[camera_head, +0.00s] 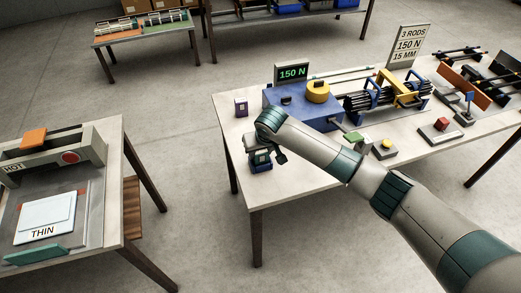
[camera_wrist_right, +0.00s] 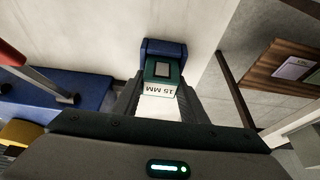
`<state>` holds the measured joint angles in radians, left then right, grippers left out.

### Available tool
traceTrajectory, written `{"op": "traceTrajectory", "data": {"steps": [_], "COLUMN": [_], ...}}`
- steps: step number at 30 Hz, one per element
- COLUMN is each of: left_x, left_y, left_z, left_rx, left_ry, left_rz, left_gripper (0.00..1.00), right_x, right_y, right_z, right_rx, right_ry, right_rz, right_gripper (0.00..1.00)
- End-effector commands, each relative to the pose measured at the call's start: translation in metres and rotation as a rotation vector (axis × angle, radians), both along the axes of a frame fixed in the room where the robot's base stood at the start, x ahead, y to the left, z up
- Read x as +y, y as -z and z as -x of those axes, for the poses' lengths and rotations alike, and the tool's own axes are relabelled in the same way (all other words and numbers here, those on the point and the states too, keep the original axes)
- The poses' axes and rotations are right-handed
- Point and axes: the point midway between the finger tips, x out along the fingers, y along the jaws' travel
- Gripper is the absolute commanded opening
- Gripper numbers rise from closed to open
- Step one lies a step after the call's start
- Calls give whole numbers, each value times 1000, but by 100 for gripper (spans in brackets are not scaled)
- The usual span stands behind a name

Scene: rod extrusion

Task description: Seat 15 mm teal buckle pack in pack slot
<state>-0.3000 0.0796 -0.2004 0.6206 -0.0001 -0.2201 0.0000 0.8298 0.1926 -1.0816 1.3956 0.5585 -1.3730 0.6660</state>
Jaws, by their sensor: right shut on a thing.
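The teal buckle pack (camera_wrist_right: 162,72), marked "15 MM" on a white face, sits between the fingers of my right gripper (camera_wrist_right: 158,104) in the wrist view. A dark blue block (camera_wrist_right: 165,47) lies just beyond the pack; I cannot tell if they touch. In the head view my right gripper (camera_head: 260,152) is low over the left end of the worktable, with a dark blue and teal piece (camera_head: 260,163) under it. The blue machine (camera_head: 300,108) with a yellow knob stands to its right. I cannot make out the pack slot. My left gripper is out of view.
A small purple block (camera_head: 241,107) stands near the table's left edge. The machine carries a "150 N" display (camera_head: 292,72); a sign (camera_head: 408,45) reads "3 RODS 150 N 15 MM".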

Motion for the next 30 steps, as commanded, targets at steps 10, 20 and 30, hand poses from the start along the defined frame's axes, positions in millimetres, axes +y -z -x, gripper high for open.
{"op": "traceTrajectory", "data": {"steps": [10, 20, 30], "left_x": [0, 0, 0], "left_y": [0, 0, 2], "left_z": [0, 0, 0], "left_rx": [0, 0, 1], "left_ry": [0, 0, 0], "left_rz": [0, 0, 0], "left_gripper": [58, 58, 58], "right_x": [0, 0, 0], "right_y": [2, 3, -6], "right_z": [0, 0, 2], "right_rx": [-1, 0, -1], "right_ry": [0, 0, 0], "right_rz": [-1, 0, -1], "right_gripper": [11, 58, 58]}}
